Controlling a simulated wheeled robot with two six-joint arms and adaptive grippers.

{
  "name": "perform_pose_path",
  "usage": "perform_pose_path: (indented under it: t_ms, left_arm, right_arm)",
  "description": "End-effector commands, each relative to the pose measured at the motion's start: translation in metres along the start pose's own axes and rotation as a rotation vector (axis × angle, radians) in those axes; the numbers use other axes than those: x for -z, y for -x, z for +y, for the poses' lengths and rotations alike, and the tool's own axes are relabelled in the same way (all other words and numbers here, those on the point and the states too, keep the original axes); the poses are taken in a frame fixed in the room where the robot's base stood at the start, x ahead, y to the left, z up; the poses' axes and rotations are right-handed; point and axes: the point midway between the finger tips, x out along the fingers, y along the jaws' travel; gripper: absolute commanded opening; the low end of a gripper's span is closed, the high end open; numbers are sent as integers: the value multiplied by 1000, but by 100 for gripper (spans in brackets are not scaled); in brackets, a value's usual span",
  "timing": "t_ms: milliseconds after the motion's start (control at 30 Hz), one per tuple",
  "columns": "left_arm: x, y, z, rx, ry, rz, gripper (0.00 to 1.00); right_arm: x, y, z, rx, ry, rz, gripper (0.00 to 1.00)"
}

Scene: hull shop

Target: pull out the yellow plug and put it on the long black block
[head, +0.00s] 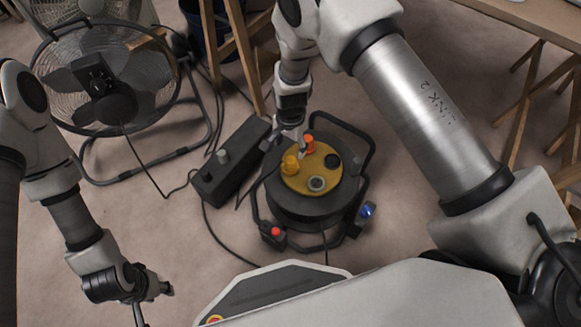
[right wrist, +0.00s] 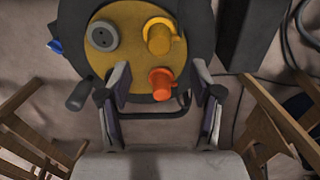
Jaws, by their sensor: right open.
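The yellow plug (head: 290,165) stands in the yellow top plate (head: 298,184) of a black cable reel, on its left side. In the right wrist view the yellow plug (right wrist: 160,37) is beyond the fingertips, and an orange plug (right wrist: 162,82) lies between the open fingers. My right gripper (head: 300,148) is open above the reel, close to the orange plug (head: 309,144); it also shows in the right wrist view (right wrist: 160,84). The long black block (head: 212,180) lies on the floor left of the reel. My left gripper (head: 153,294) is far from both, at lower left; its jaw state is unclear.
A grey plug (head: 222,156) stands on the block's middle; its ends look clear. A fan (head: 98,80) stands at upper left. Wooden trestle legs (head: 236,45) rise behind. Cables cross the floor.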

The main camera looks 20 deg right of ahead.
Motion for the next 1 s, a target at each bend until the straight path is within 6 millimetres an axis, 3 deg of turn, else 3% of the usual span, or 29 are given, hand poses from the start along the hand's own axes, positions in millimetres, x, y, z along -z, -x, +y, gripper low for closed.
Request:
perform_pose_path:
  t_ms: [267, 600, 800, 1000]
  left_arm:
    - [0, -11, 0, 0, 0, -1, 40]
    - [0, -56, 0, 0, 0, -1, 40]
    - [0, -69, 0, 0, 0, -1, 40]
    - [0, -72, 0, 0, 0, -1, 40]
  right_arm:
    - [0, -12, 1, -1, 1, 0, 65]
    - [0, -62, 0, 2, 2, 0, 65]
    - [0, -85, 1, 0, 1, 0, 65]
    - [0, -91, 1, 0, 2, 1, 65]
